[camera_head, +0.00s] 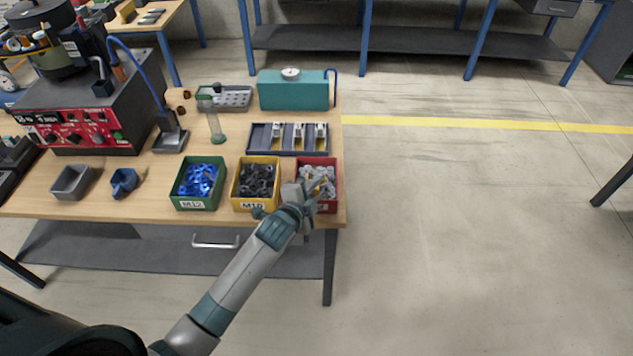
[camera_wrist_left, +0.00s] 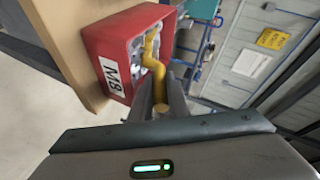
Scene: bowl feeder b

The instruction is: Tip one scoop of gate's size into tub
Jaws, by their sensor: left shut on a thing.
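My left gripper (camera_head: 308,194) is over the red bin (camera_head: 333,206), labelled M8 in the left wrist view (camera_wrist_left: 95,38). The gripper (camera_wrist_left: 160,98) is shut on a yellow bent handle (camera_wrist_left: 152,58), which reaches into the bin among grey metal parts (camera_head: 322,174). The handle's far end is hidden, so I cannot tell if it has a scoop. A yellow M10 bin (camera_head: 234,188) holds dark nuts and a green M12 bin (camera_head: 175,190) holds blue parts. A grey open tub (camera_head: 70,194) and a small blue scoop-like cup (camera_head: 124,181) stand at the left.
A dark rack (camera_head: 252,138) with three compartments stands behind the bins, before a teal box (camera_head: 293,93). A red-fronted machine (camera_head: 95,135) with a bowl (camera_head: 42,22) stands at the back left. The bench's right edge is close to the red bin.

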